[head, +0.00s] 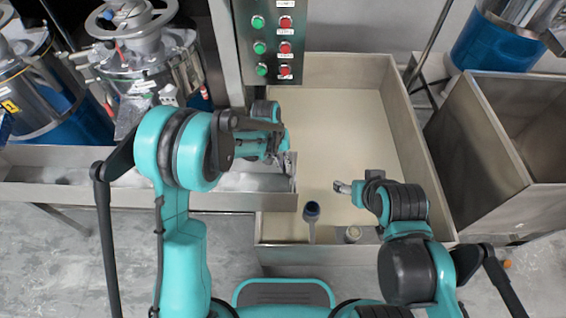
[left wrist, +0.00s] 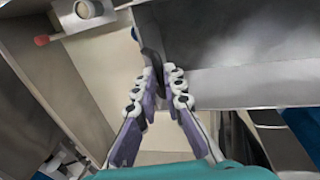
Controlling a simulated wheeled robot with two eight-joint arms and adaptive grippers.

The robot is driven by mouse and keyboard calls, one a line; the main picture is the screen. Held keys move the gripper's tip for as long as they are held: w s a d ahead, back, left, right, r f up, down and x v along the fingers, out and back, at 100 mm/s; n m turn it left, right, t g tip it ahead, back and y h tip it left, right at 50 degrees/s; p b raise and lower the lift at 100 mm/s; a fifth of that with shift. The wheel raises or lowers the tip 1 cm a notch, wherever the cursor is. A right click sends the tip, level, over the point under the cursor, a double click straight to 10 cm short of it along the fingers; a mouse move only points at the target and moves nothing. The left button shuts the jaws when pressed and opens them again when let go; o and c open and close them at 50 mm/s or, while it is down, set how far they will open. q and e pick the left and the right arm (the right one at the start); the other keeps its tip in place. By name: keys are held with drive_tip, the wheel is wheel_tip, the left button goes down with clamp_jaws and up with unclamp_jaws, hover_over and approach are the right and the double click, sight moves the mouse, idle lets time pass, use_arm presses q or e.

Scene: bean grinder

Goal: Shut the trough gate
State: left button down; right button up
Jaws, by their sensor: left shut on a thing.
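The grey metal trough (head: 110,195) runs in from the left in the head view, and its right end reaches over the beige basin (head: 335,120). My left gripper (head: 286,167) is at that end. In the left wrist view my left gripper (left wrist: 161,85) is shut on a thin dark piece, the trough gate (left wrist: 152,62), at the end of the trough (left wrist: 240,60). The fingers and the arm hide much of the gate, so I cannot tell how far it is open. My right gripper (head: 345,188) hangs over the basin, apart from the trough; its jaw opening is unclear.
A control panel (head: 272,40) with green and red buttons stands behind the trough end. A grinder (head: 150,65) is at back left. A metal bin (head: 510,150) stands right.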

use_arm(q)
wheel_tip(320, 180, down, 5)
drive_tip(key=b, duration=0.3)
drive_tip(key=shift+f, duration=0.1)
drive_tip(key=c, duration=1.6)
unclamp_jaws()
